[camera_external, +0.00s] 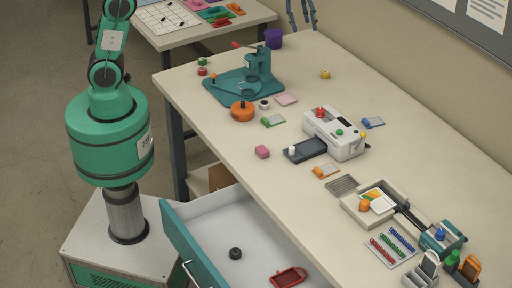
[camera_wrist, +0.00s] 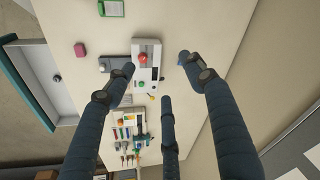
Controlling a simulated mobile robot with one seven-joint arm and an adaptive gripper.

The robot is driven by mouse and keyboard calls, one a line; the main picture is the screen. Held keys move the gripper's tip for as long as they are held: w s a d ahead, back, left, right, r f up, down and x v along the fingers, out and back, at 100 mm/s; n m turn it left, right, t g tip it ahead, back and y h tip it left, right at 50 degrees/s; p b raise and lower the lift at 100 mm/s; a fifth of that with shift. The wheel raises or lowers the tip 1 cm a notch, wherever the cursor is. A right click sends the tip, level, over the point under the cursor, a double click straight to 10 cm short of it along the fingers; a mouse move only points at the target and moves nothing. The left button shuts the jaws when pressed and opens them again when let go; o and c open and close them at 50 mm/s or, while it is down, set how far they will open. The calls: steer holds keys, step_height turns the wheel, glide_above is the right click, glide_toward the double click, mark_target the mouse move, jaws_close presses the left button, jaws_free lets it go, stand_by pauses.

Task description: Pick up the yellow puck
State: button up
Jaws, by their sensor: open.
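A small round yellow piece (camera_external: 325,74), which looks like the yellow puck, sits alone on the tabletop (camera_external: 380,105) near the wall side in the external view. I cannot make it out in the wrist view. My gripper (camera_external: 302,20) shows at the top edge of the external view, above the far end of the table, beyond the puck in the picture and apart from it. In the wrist view, my gripper (camera_wrist: 158,72) has its three dark fingers spread with nothing between them. The white laminator (camera_wrist: 147,62) lies beneath them.
A teal press (camera_external: 257,78) and a purple cup (camera_external: 274,38) stand left of the yellow puck. An open drawer (camera_external: 205,230) juts out in front. Bare tabletop surrounds the puck.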

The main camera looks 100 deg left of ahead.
steer(key=w+a+f+p, duration=0.1)
steer(key=w+a+f, duration=0.15)
steer(key=a, duration=0.25)
steer(key=w+a+f+p, duration=0.1)
steer(key=w+a+f, duration=0.15)
steer(key=a, duration=0.35)
steer(key=g+h+p, duration=0.1)
steer(key=g+p, duration=0.1)
steer(key=p, duration=0.4)
glide_above(325, 72)
step_height(325, 72, down, 21)
steer(key=shift+d, duration=0.1)
steer(key=shift+f, duration=4.3)
steer(key=shift+f, duration=0.1)
steer(key=shift+d+f, duration=0.1)
steer(key=shift+f, duration=2.4)
